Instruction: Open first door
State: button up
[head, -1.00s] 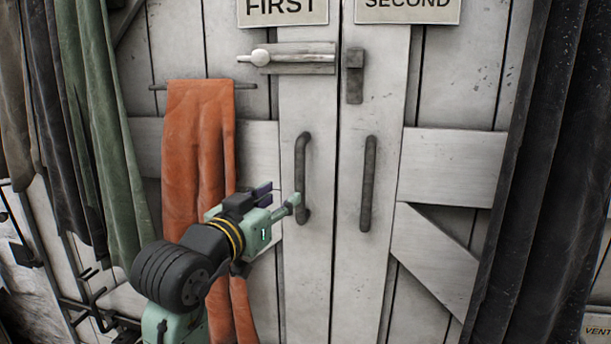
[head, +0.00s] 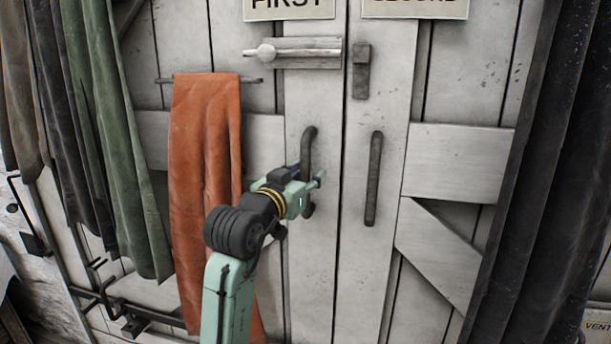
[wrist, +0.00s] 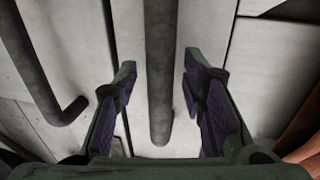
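The first door (head: 310,270) is a white plank door under a FIRST sign (head: 288,8), and it looks shut against the second door (head: 390,280). Its dark vertical handle (head: 307,145) stands near the seam. My gripper (head: 308,178) is at the lower half of this handle in the head view. In the wrist view my gripper (wrist: 157,88) is open, with the handle (wrist: 160,60) standing between its two fingers and a gap on each side.
The second door's handle (head: 374,180) is close to the right, and a dark catch (head: 361,72) is above it. An orange cloth (head: 205,150) hangs from a rail beside my arm. Dark curtains (head: 535,170) and green cloth (head: 125,150) flank the doors.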

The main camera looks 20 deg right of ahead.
grip_shut()
dwell(0.7)
